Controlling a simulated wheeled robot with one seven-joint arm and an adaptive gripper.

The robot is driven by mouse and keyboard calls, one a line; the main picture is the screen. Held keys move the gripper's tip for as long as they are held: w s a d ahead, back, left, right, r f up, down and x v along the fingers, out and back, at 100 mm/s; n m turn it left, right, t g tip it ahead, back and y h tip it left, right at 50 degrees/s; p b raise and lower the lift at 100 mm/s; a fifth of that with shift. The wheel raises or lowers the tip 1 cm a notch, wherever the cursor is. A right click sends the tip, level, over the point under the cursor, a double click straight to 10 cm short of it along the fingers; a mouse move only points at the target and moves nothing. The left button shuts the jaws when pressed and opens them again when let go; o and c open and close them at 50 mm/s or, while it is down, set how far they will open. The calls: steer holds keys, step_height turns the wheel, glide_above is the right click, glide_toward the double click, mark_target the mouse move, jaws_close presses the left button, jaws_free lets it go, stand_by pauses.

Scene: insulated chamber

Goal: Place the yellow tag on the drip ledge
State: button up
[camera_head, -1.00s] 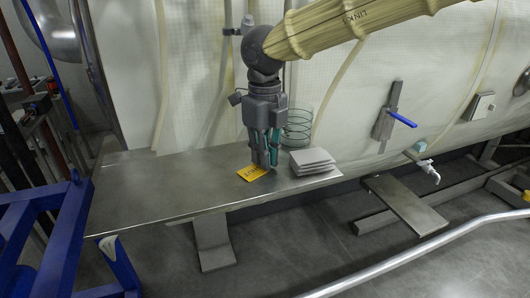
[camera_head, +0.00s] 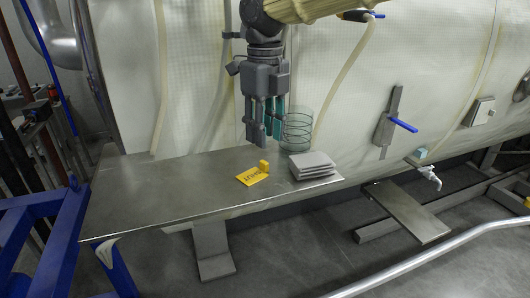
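The yellow tag (camera_head: 250,178) lies flat on the metal bench (camera_head: 150,190), with dark lettering and a small yellow block standing up at its back right corner. My gripper (camera_head: 262,143) points down above and slightly behind the tag, apart from it. Nothing shows held between its fingers. The fingers overlap from this angle, so their opening is unclear. A grey metal plate (camera_head: 408,212) sits low at the right under a tap (camera_head: 431,178); I cannot tell whether it or the bench is the drip ledge.
A blue-handled valve (camera_head: 390,122) is on the chamber wall. A blue frame (camera_head: 45,235) stands at left. The bench's left part is clear.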

steer(key=shift+r+b, duration=0.4)
steer(key=shift+r, duration=2.2)
